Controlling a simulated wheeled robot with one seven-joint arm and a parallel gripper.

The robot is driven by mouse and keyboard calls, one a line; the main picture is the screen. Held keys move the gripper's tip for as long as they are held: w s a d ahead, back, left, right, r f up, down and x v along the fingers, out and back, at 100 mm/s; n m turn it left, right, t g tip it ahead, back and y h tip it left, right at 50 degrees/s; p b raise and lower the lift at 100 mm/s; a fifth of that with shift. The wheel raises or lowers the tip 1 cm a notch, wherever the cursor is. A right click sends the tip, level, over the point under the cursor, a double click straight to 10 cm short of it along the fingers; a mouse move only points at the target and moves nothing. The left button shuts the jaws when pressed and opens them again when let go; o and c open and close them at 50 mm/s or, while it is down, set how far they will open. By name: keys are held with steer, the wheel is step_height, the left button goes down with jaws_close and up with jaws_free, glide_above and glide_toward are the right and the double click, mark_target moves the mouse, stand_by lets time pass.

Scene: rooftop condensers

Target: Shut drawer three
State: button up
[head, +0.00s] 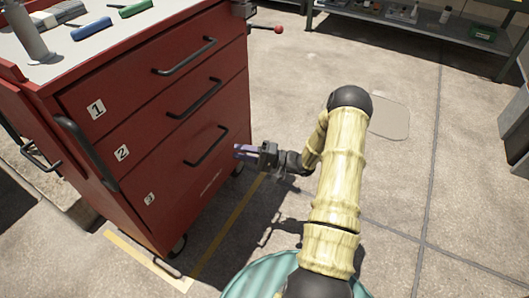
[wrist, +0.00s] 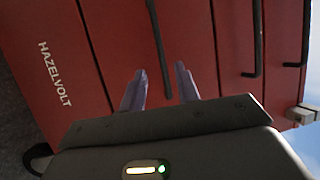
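Drawer three (head: 172,192) is the lowest drawer of the red cabinet, marked with a "3" label. Its front looks flush or nearly flush with the drawers above; I cannot tell whether a small gap remains. Its dark bar handle (head: 207,147) also shows in the wrist view (wrist: 157,45). My gripper (head: 239,152) is just right of the drawer front in the head view. In the wrist view, my gripper's two purple fingers (wrist: 160,70) are apart and empty, pointing at the drawer front near the handle. I see no contact with the handle.
Drawer one (head: 140,85) and drawer two (head: 150,135) above look shut. Tools and a grey bottle (head: 25,35) stand on the cabinet top. A red-knobbed lever (head: 278,29) sticks out at its far side. Shelving (head: 410,25) stands behind.

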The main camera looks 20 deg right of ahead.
steer(key=p+v, duration=0.2)
steer(key=v, duration=0.5)
steer(key=shift+d, duration=0.2)
steer(key=shift+s, duration=0.1)
